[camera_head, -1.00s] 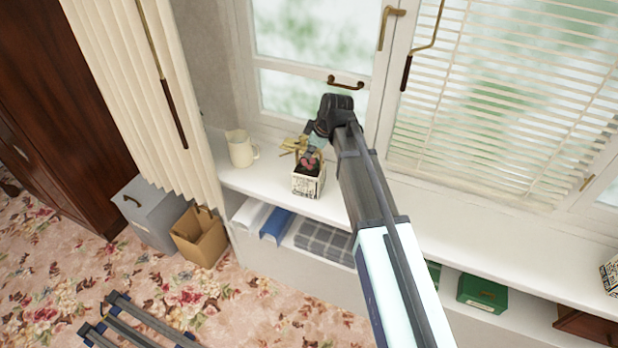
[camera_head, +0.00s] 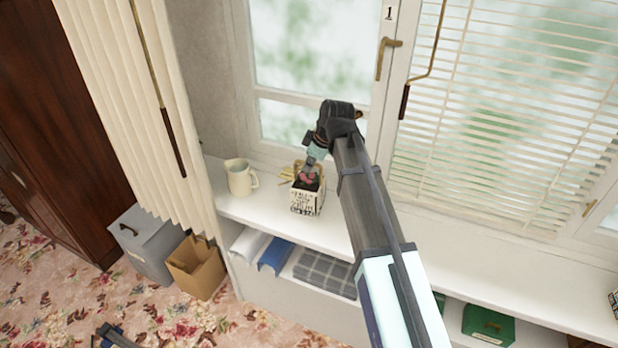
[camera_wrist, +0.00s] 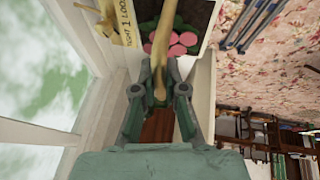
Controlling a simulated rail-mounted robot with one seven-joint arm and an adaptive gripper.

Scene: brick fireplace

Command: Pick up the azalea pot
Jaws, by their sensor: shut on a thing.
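The azalea pot (camera_head: 306,203) is a small white square pot with dark lettering and pink flowers. In the head view it is at the window sill, right of the cream mug, seemingly a little raised. A tan handle (camera_wrist: 161,45) arches over it. My gripper (camera_head: 311,164) is above the pot. In the wrist view, my gripper (camera_wrist: 160,92) is shut on the handle, with the pink flowers (camera_wrist: 175,42) beyond the fingers. The pot's underside is hidden, so I cannot see the gap below it.
The cream mug (camera_head: 240,179) stands left of the pot. The window sill (camera_head: 450,258) is clear to the right. A yellow lettered tag (camera_wrist: 120,22) is beside the pot. Window panes and a brass handle (camera_head: 385,58) are close behind. Folded cloths (camera_head: 325,272) lie on the shelf below.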

